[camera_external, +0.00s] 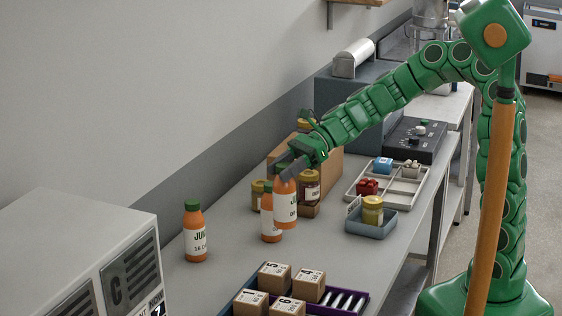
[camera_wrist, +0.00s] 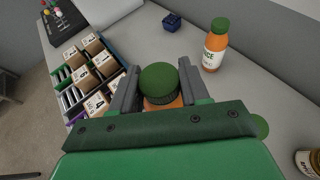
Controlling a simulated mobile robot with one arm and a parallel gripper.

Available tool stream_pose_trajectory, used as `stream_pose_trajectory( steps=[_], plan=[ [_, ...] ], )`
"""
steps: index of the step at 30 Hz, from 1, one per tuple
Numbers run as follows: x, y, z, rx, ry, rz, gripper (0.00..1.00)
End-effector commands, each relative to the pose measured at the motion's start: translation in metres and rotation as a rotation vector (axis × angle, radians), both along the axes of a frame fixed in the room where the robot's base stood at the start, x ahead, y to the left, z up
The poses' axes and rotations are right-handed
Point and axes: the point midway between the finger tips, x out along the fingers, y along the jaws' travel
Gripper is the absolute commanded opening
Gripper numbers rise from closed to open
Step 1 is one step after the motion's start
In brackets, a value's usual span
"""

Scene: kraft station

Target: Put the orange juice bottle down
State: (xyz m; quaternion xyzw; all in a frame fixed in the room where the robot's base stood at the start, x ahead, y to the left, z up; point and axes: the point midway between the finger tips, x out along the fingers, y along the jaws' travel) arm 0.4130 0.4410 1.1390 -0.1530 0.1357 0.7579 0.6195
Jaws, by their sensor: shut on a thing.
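My gripper (camera_external: 287,167) is shut on an orange juice bottle (camera_external: 286,204) with a green cap. The held bottle is upright and looks a little above the counter; its base gap is hard to judge. In the wrist view its green cap (camera_wrist: 160,80) sits between the fingers (camera_wrist: 158,92). A third orange juice bottle (camera_external: 195,236) stands apart to the left, and shows in the wrist view (camera_wrist: 213,50).
The grey counter (camera_external: 234,240) has clear room between the left bottle and the crate of small boxes (camera_external: 240,297). Jars (camera_external: 310,186) stand by a cardboard box (camera_external: 328,165). A white machine (camera_external: 75,250) is at left.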

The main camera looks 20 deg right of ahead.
Motion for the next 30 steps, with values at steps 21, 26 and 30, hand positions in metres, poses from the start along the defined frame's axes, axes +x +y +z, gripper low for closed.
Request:
stream_pose_trajectory(
  steps=[21, 26, 30],
  plan=[
    [-0.007, 0.127, 0.026, -0.011, 0.0, 0.067, 0.0],
    [-0.019, 0.158, 0.032, -0.012, -0.001, 0.09, 0.0],
    [-0.031, 0.186, 0.042, -0.005, -0.005, 0.11, 0.0]
  ],
)
